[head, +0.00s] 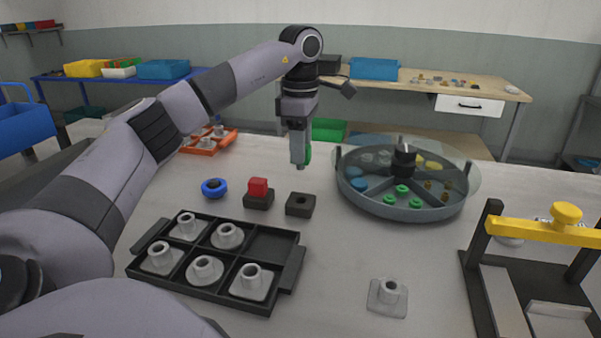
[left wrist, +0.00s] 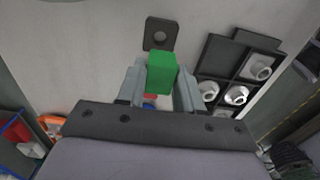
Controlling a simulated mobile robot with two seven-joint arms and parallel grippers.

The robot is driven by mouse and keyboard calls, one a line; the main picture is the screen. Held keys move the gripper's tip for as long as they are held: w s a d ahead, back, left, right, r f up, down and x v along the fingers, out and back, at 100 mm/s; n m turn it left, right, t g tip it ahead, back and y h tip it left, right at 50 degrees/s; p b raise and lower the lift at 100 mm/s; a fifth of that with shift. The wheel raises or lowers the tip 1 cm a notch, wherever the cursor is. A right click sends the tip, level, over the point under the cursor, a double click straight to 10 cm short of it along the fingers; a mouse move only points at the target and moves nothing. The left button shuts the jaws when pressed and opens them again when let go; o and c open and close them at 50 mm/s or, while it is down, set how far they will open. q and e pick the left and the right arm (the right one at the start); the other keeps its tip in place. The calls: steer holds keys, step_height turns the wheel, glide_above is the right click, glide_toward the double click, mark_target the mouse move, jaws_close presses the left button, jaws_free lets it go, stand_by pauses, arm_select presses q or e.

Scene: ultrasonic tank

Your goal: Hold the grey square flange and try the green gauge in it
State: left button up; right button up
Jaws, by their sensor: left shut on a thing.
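My left gripper (head: 299,164) hangs above the table behind the dark blocks, shut on the green gauge (head: 308,153). In the left wrist view the green gauge (left wrist: 162,72) is a green block between the two fingers (left wrist: 160,90); its lower end is hidden. A loose grey square flange (head: 388,297) with a round raised collar lies on the table at the front, apart from the gripper. Several similar flanges sit in the black tray (head: 190,285), whose back right compartment is empty. My right gripper is not in view.
An empty dark block with a hole (head: 294,212) stands beside another dark block (head: 257,203) carrying a red gauge (head: 258,186). A blue ring (head: 214,187) lies to their left. A round divided tank (head: 400,210) and a yellow-barred fixture (head: 540,228) stand at right.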

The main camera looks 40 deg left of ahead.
arm_select(q)
step_height(320, 180, up, 10)
steer(key=p, duration=0.3)
steer(key=shift+r, duration=0.25)
steer(key=shift+f, duration=0.1)
